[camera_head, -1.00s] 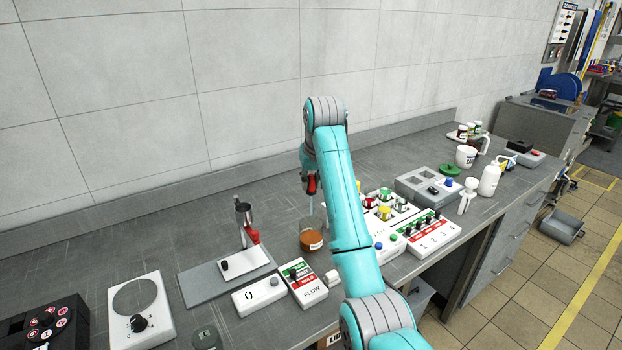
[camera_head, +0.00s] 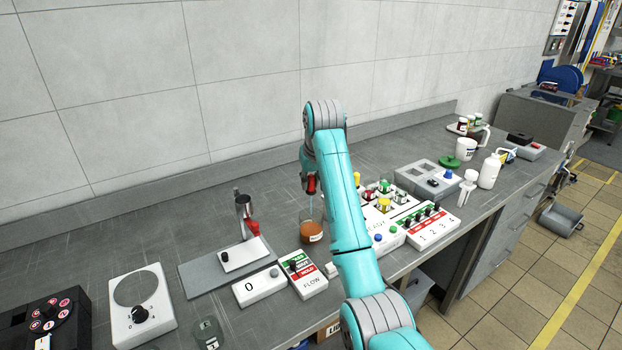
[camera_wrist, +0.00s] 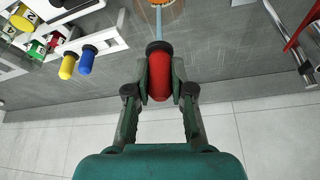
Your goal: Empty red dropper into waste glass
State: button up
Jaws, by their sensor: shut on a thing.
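My gripper (camera_wrist: 159,86) is shut on the red bulb of the red dropper (camera_wrist: 159,76) in the wrist view. Its dark collar and pale blue tube point away from the gripper. In the head view the red dropper (camera_head: 311,185) hangs tube-down from my gripper (camera_head: 309,180), above a clear glass with brown liquid, which I take as the waste glass (camera_head: 311,236). In the wrist view only the orange-brown edge of this glass (camera_wrist: 160,3) shows at the top. I cannot tell whether the tube tip is inside the glass or just over it.
A stand with a metal tube (camera_head: 243,206) is left of the glass. The FLOW box (camera_head: 311,284) and a display box (camera_head: 258,287) are in front. A white rack with coloured-cap bottles (camera_head: 380,205) is on the right. In the wrist view, yellow and blue droppers (camera_wrist: 87,60) are nearby.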

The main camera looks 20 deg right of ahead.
jog(key=shift+f, duration=0.95)
jog(key=shift+r, duration=0.1)
dwell(1.1)
jog(key=shift+r, duration=2.9)
